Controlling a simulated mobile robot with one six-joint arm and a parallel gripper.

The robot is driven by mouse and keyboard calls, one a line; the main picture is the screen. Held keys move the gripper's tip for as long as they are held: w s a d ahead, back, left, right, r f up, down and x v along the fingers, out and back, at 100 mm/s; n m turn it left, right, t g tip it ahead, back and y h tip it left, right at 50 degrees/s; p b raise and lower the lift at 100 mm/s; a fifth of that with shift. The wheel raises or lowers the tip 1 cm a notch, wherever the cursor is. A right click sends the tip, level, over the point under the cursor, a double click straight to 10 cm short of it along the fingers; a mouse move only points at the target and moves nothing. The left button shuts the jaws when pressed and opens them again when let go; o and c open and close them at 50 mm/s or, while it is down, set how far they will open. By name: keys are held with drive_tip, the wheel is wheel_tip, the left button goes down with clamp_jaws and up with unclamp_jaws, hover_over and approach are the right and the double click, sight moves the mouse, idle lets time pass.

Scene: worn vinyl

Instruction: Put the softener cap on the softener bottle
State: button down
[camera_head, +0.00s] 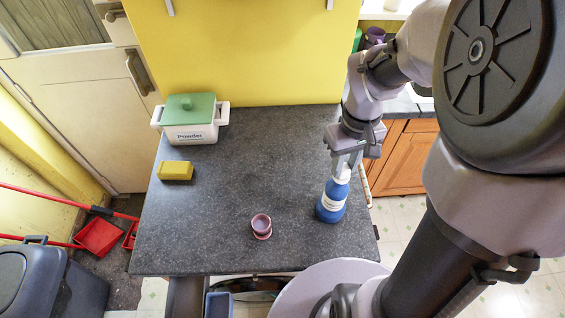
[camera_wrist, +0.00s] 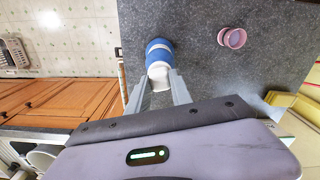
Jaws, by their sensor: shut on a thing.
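The softener bottle (camera_head: 329,211) is blue with a white label band and stands upright near the right edge of the dark worktop. It also shows in the wrist view (camera_wrist: 158,46), just beyond my fingertips. My gripper (camera_head: 345,163) is directly above the bottle, pointing down. In the wrist view my gripper (camera_wrist: 159,80) has its two fingers on either side of a white piece, the softener cap (camera_wrist: 158,71), and is shut on it. The cap is in line with the bottle's top. I cannot tell whether it is seated or just above the neck.
A yellow sponge-like block (camera_head: 175,171) and a white powder box with a green lid (camera_head: 190,122) are at the left of the worktop (camera_head: 225,200). Its middle is clear.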

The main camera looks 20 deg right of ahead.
drive_tip(key=c, duration=1.1)
unclamp_jaws()
drive_tip(key=shift+r+p, duration=3.6)
drive_tip(key=shift+r, duration=0.4)
